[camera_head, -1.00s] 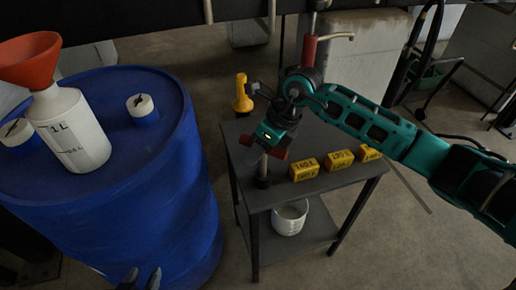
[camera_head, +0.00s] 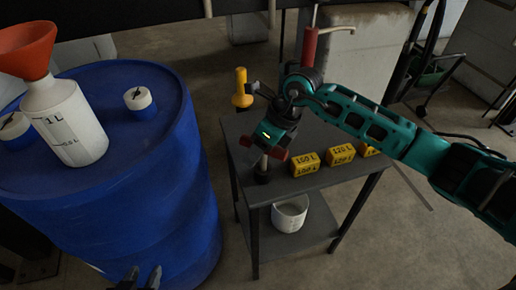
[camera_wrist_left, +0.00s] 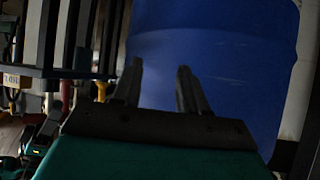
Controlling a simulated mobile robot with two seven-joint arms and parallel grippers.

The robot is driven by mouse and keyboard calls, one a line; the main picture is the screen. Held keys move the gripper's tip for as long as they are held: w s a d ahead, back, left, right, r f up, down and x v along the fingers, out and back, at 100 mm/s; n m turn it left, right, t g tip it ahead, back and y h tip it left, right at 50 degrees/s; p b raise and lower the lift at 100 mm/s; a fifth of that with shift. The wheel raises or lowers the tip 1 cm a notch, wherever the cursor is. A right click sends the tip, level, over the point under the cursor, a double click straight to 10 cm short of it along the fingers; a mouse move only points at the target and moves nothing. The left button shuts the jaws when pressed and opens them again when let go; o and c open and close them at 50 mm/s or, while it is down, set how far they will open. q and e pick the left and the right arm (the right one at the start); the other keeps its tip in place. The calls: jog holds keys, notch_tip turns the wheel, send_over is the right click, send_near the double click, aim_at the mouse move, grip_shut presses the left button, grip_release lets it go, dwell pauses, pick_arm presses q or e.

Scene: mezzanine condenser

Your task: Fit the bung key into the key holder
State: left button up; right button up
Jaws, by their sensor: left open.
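The bung key (camera_head: 276,156) shows as a red cross handle, its ends sticking out under my right gripper (camera_head: 264,147). My right gripper appears shut on the middle of this handle, though its fingers are hidden. A pale upright shaft (camera_head: 262,165) shows below, down to a small dark round base (camera_head: 262,178) on the table's left part. This base looks like the key holder; I cannot tell whether the shaft is inside it. My left gripper (camera_head: 142,278) is open and empty in front of the blue drum (camera_head: 205,215). It also shows in the left wrist view (camera_wrist_left: 159,88).
Several yellow labelled blocks (camera_head: 306,164) line the dark table (camera_head: 290,187), right of the base. A white bucket (camera_head: 289,214) stands on the lower shelf. The drum carries a white bottle with an orange funnel (camera_head: 28,50) and white caps. A yellow-topped post (camera_head: 241,86) stands behind.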

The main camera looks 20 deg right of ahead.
jog(key=shift+o, duration=1.2)
jog(key=shift+r, duration=0.1)
pick_arm(q)
jog(key=r, duration=0.2)
jog(key=d+r+p, duration=0.1)
jog(key=shift+w+h, duration=0.3)
pick_arm(e)
jog(key=v, duration=1.2)
jog(key=shift+r, duration=0.35)
jog(key=shift+d, duration=0.1)
